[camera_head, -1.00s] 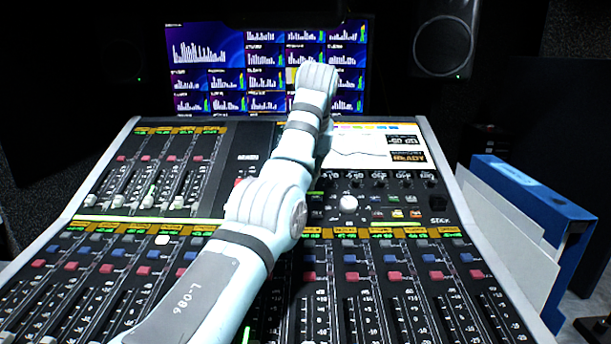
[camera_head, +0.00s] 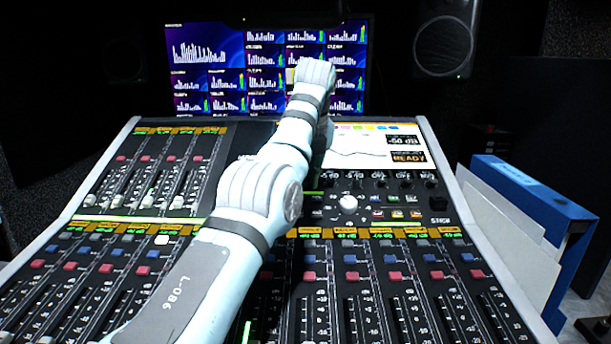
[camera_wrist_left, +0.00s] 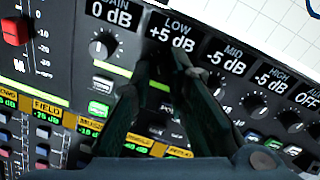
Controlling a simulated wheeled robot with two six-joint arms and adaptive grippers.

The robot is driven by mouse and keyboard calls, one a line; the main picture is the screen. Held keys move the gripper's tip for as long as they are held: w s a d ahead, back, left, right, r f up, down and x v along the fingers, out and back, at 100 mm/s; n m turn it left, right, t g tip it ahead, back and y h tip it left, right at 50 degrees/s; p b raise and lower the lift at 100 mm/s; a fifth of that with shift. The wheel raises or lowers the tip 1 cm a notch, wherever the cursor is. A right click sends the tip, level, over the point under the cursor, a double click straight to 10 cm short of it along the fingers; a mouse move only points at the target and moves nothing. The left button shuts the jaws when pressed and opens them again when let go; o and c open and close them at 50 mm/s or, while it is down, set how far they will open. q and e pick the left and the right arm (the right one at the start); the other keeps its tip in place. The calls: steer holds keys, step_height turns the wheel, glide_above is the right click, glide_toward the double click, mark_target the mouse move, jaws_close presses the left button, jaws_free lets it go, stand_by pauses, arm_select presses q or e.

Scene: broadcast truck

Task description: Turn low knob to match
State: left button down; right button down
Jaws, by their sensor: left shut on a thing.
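My left gripper (camera_wrist_left: 162,72) is at the low position in the left wrist view, under the small display (camera_wrist_left: 171,36) that reads LOW +5 dB. Its two dark fingers are closed in around the low knob, which they almost wholly hide. In the head view my left arm (camera_head: 265,190) reaches across the console and hides its own gripper and the low knob. The target panel (camera_head: 405,148) at the console's upper right shows a dB figure, too blurred to read surely, above the word READY. My right gripper is not in view.
The gain knob (camera_wrist_left: 104,46) is just left of the fingers, under 0 dB. The mid knob (camera_wrist_left: 215,82) is close on the right, under -5 dB. The high knob (camera_wrist_left: 252,103) follows. A blue binder (camera_head: 530,190) stands at right.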

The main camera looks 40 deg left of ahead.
arm_select(q)
steer(key=c, duration=1.5)
jaws_free()
